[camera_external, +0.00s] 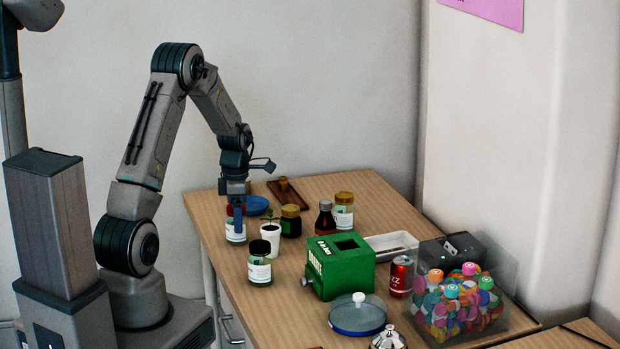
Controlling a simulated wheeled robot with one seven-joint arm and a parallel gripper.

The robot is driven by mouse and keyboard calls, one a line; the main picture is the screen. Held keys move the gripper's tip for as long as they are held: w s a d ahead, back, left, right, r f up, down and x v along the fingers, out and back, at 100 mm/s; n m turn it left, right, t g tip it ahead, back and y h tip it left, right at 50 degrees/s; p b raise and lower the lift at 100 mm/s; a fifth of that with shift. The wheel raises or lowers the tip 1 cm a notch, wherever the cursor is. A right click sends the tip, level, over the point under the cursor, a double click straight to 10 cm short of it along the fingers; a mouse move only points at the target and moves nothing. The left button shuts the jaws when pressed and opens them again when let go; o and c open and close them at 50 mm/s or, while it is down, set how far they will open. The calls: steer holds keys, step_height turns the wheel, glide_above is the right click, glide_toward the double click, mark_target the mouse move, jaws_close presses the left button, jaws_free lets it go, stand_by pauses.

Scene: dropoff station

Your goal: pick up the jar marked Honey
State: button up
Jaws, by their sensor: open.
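Several jars stand on the wooden table, and their lettering is too small to read, so I cannot tell which is marked Honey. A red-lidded jar with a white label (235,237) is directly below my gripper (238,225). Others are a dark-lidded jar with a white label (260,271), a dark jar with a gold-rimmed lid (291,226), and a gold-lidded jar with a pale label (344,217). My gripper points down, open, its fingers overlapping the red-lidded jar in the picture. I cannot tell whether they touch it.
A small potted plant (271,242) stands close right of the gripper, with a brown bottle (325,221) beyond. A blue dish (256,205) lies behind. A green box (345,272), red can (399,277) and clear bin (500,318) crowd the right. The table's left edge is near.

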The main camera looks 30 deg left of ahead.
steer(key=shift+f, duration=0.9)
steer(key=c, duration=1.2)
steer(key=shift+o, duration=0.2)
steer(key=shift+r, duration=0.15)
